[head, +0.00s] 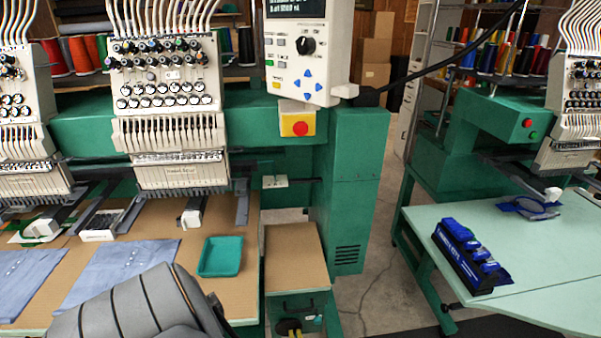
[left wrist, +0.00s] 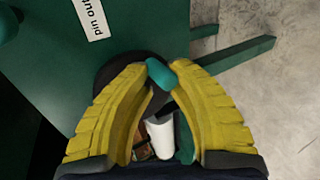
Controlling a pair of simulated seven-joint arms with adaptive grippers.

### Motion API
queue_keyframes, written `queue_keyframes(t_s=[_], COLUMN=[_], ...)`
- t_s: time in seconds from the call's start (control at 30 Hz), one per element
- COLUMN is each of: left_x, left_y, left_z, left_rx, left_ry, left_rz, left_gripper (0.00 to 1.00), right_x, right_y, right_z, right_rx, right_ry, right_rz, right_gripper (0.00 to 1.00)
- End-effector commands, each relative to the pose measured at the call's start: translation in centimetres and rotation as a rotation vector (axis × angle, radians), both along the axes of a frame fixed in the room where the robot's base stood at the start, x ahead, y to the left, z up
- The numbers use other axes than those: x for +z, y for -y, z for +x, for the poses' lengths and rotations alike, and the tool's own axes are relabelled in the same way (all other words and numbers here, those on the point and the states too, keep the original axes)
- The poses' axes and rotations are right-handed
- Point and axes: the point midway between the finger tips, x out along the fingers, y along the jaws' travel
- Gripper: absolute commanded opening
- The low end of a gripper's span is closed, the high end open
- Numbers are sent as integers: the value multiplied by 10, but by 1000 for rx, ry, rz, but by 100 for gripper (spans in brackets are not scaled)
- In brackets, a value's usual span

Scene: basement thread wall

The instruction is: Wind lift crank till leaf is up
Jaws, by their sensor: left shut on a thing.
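The leaf, a small brown board (head: 292,255), lies between the left worktable and the green machine stand in the head view. It looks roughly flat; I cannot tell whether it is level with the table. My left gripper (left wrist: 163,72) has yellow fingers closed around part of the crank. A teal piece (left wrist: 160,74) shows at the fingertips and a white cylinder (left wrist: 159,136) between the fingers. A dark round part lies behind them. In the head view the yellow fingers (head: 289,326) show small below the leaf, at the bottom edge. My right gripper is in neither view.
A teal tray (head: 220,256) and blue cloth pieces (head: 118,270) lie on the left worktable (head: 240,215). A red stop button (head: 300,128) sits above the leaf. The green stand (head: 350,190) is close on its right. Open floor lies beyond, before a pale table (head: 410,225).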

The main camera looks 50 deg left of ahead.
Motion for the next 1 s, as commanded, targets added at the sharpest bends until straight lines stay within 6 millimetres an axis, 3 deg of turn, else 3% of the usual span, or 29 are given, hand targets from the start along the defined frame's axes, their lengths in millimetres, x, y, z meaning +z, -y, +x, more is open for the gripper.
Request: queue_keyframes(t_s=[0.43,0.8,1.0], left_x=[-4,-23,-24], left_y=[6,-8,-10], left_z=[-2,-31,-35], left_rx=[-5,-1,2], left_ry=[-6,-12,-11], left_rz=[-8,-9,-9], left_gripper=[0,0,0], right_x=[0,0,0], right_y=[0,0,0], right_z=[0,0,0], right_rx=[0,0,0], right_ry=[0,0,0], right_rz=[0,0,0], right_gripper=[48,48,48])
